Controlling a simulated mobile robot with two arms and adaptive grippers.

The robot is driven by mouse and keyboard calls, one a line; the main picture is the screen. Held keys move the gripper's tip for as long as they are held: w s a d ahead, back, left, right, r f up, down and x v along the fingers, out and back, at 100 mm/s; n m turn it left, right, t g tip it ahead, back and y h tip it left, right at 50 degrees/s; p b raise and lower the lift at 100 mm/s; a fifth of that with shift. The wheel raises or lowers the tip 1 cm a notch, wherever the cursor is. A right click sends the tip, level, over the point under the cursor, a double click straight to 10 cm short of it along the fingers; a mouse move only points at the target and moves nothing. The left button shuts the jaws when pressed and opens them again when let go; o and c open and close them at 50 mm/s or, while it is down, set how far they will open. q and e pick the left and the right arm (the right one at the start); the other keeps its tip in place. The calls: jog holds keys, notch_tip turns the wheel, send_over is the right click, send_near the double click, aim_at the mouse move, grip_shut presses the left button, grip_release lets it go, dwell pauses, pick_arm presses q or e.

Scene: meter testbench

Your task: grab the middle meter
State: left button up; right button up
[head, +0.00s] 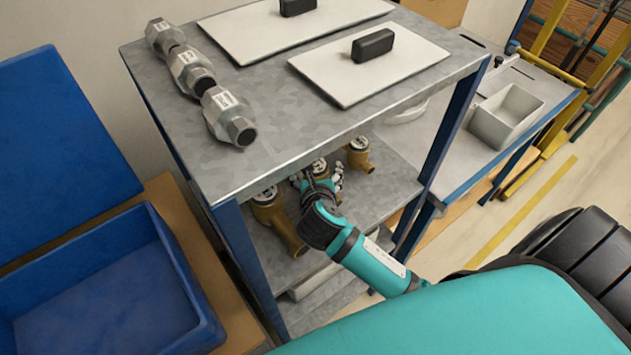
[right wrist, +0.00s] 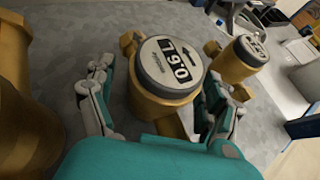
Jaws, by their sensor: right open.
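Three brass meters stand on the shelf under the bench top. The middle meter (head: 319,166) is partly hidden by my right gripper (head: 318,181). In the right wrist view the middle meter (right wrist: 167,72), with a round white dial, stands between the two open fingers of my right gripper (right wrist: 160,88), one on each side. I cannot tell whether the fingers touch it. The left meter (head: 268,208) also shows at the left edge of the right wrist view (right wrist: 22,125). The right meter (head: 360,154) shows behind the right finger in the wrist view (right wrist: 238,60). My left gripper is not in view.
The metal bench top (head: 290,110) overhangs the shelf, with blue posts (head: 450,130) at its corners. On top lie several steel fittings (head: 192,72) and white plates with black handles (head: 373,46). A blue bin (head: 105,290) stands at left, a grey tray (head: 506,115) at right.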

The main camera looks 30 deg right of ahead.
jog(key=shift+c, duration=0.3)
jog(key=c, duration=1.6)
jog(key=shift+r, duration=0.1)
grip_shut()
